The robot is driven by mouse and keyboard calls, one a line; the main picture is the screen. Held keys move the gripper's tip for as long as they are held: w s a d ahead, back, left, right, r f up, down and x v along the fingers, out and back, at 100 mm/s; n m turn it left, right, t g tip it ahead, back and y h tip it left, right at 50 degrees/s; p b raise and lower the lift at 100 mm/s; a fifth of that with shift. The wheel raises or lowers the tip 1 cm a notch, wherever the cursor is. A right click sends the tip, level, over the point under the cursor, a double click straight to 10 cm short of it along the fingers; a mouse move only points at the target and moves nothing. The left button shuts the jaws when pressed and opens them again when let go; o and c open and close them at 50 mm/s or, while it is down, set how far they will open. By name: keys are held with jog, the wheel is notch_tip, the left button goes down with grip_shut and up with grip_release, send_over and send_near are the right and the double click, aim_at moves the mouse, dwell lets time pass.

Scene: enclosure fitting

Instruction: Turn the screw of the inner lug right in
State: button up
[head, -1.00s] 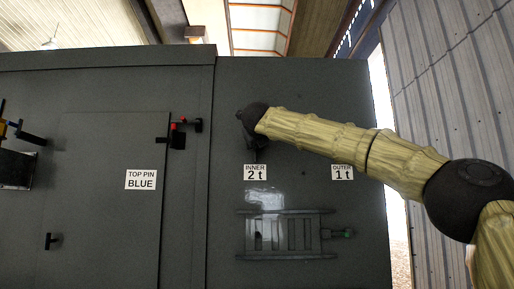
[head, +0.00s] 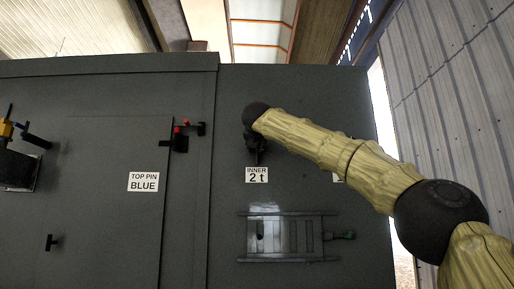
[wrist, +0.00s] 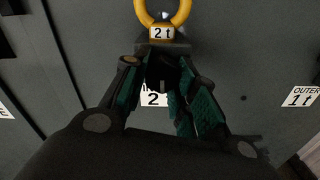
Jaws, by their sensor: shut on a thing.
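The inner lug (wrist: 160,36) shows in the wrist view as a dark block with a "2 t" tag, topped by a yellow ring (wrist: 139,10). A dark screw-like part (wrist: 162,70) extends below the block. My gripper (wrist: 162,84) has its two green-padded fingers on either side of this part and is shut on it. The fingers hide some of it, so how deep it sits cannot be told. In the head view my gripper (head: 255,148) is against the grey panel above the "INNER 2 t" label (head: 257,175); my wrist covers the lug there.
The "OUTER 1 t" label (wrist: 301,96) is on the right in the wrist view and mostly hidden by my arm in the head view. A ladder-like rack (head: 287,237) is below. A door with a latch (head: 181,142) is left. Corrugated wall (head: 450,90) stands right.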

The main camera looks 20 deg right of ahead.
jog(key=shift+m, duration=0.3)
jog(key=o, duration=1)
jog(key=shift+s+r, duration=0.1)
jog(key=shift+s, duration=0.15)
jog(key=shift+o, duration=0.2)
jog(key=shift+w, duration=0.15)
jog(key=v, duration=1.2)
